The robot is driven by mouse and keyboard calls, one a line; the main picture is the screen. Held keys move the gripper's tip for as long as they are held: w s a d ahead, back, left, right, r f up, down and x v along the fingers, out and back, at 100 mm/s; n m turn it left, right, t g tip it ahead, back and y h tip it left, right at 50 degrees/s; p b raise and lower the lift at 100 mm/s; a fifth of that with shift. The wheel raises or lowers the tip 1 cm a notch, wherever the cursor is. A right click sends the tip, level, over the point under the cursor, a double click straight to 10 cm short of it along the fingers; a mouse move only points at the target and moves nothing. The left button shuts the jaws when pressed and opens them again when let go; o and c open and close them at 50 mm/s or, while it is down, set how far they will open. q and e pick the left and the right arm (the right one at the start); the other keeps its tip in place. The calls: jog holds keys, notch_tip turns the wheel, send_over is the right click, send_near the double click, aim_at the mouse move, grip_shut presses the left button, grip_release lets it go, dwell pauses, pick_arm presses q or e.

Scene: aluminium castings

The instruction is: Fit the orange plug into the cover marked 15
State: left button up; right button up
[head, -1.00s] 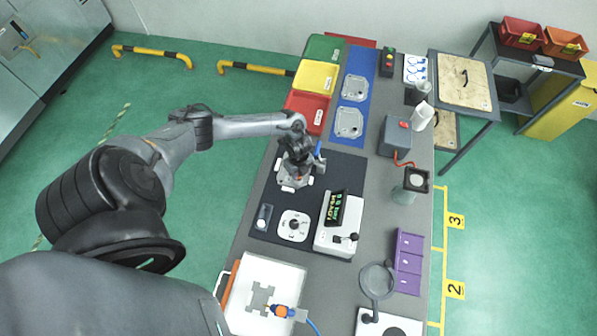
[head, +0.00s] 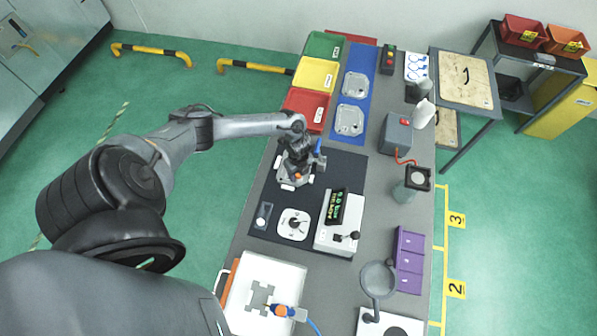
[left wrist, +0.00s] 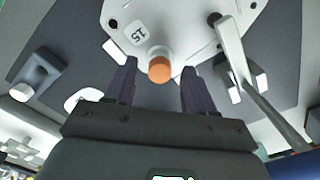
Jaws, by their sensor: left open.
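The cover marked 15 (left wrist: 150,25) is a light metal casting; in the head view it lies on the dark mat (head: 293,181), partly hidden under my left gripper (head: 298,172). In the left wrist view the orange plug (left wrist: 159,69) stands at the cover's near edge, just below the 15 label. I cannot tell how deep it sits in the cover. My left gripper (left wrist: 158,85) is open, one finger on each side of the plug, with a gap on both sides. The plug also shows as a small orange spot in the head view (head: 298,177). My right gripper is not visible.
White clamp blocks and a lever (left wrist: 235,50) stand close beside the cover. A display box (head: 337,225) and a round white fixture (head: 294,224) are nearby on the mat. Two more covers (head: 350,119) lie on the blue strip, with red, yellow and green trays (head: 318,74) beside it.

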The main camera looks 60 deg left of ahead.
aim_at(298, 174)
pick_arm(q)
jog(key=shift+r, duration=0.1)
notch_tip(298, 174, up, 11)
dwell(0.6)
jog(key=shift+f, duration=0.2)
